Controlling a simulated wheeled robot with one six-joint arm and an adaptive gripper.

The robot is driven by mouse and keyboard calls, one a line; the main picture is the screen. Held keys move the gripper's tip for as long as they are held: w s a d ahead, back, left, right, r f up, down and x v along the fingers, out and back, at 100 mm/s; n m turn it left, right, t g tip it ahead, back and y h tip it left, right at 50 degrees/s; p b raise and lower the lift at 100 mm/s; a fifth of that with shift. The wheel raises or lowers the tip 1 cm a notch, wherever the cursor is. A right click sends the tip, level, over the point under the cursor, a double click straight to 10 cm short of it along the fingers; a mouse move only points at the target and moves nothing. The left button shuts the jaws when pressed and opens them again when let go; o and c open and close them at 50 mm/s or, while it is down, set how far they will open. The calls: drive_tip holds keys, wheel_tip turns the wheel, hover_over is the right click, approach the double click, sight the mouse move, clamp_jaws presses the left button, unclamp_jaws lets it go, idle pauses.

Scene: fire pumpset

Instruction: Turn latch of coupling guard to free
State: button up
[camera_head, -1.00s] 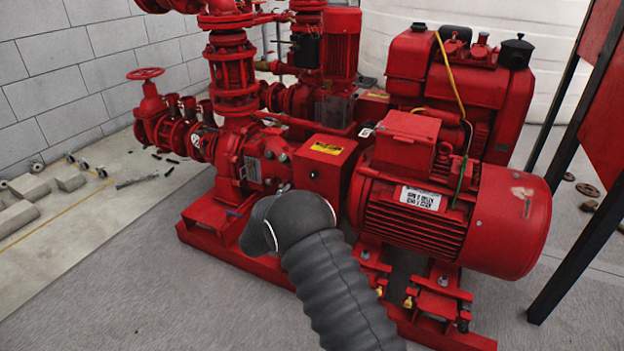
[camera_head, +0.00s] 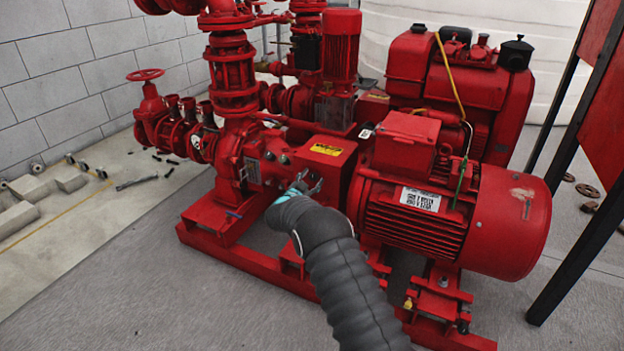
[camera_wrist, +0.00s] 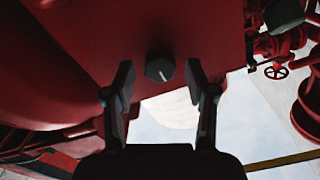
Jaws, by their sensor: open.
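The coupling guard (camera_head: 333,168) is a red box with a yellow label on top, between the pump and the red motor. In the wrist view, its latch (camera_wrist: 159,68) is a dark, faceted knob with a short white mark, slightly tilted, on a red face. My gripper (camera_wrist: 160,82) is open, one finger on each side of the latch in the picture, and nothing is between the fingers. I cannot tell how far the fingertips are from the knob. In the head view, my gripper (camera_head: 305,183) is at the guard's front face, and the latch cannot be made out clearly there.
The red motor (camera_head: 455,215) stands just right of the guard. The pump's casing and pipes (camera_head: 232,90) rise to the left. The red base frame (camera_head: 240,250) runs below. A black-legged stand (camera_head: 585,250) is at the far right. The grey floor in front is clear.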

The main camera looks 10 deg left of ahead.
drive_tip(key=shift+w+d, duration=0.15)
drive_tip(key=shift+w, duration=0.25)
clamp_jaws()
